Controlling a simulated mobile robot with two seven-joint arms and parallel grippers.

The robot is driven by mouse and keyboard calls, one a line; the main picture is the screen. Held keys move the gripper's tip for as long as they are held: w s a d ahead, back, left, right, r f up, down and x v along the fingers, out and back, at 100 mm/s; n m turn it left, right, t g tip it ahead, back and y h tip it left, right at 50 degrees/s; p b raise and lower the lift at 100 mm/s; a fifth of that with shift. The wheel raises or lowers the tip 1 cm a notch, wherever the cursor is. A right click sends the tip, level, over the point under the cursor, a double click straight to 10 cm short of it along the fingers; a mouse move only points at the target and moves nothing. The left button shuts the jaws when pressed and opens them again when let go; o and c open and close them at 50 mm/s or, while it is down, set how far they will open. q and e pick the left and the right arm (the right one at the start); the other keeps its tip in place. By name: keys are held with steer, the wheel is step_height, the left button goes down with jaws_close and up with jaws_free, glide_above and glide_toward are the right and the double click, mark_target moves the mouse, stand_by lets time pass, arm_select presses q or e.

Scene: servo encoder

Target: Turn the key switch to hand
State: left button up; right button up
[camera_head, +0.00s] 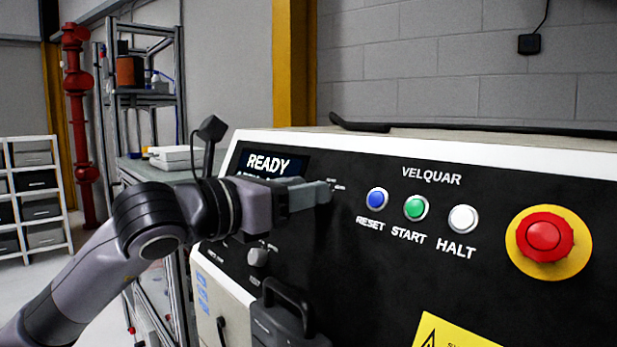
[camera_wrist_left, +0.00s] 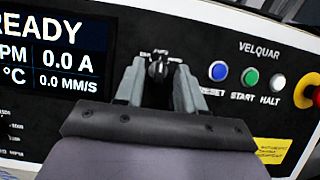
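The key switch (camera_wrist_left: 158,70) sits on the black control panel, right of the display, with small position labels around its top that are too small to read surely. In the wrist view my left gripper (camera_wrist_left: 160,78) is open, with one finger on each side of the key; I cannot tell whether either touches it. In the head view my left gripper (camera_head: 322,192) is at the panel face and hides the switch. My right gripper is in neither view.
The panel carries a blue RESET button (camera_head: 377,200), green START button (camera_head: 416,208), white HALT button (camera_head: 463,219) and a red emergency stop (camera_head: 546,237). A display (camera_head: 268,163) reads READY. A knob (camera_head: 258,257) and dark handle (camera_head: 288,300) project below.

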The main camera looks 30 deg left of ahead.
arm_select(q)
steer(key=shift+x, duration=0.8)
jaws_close()
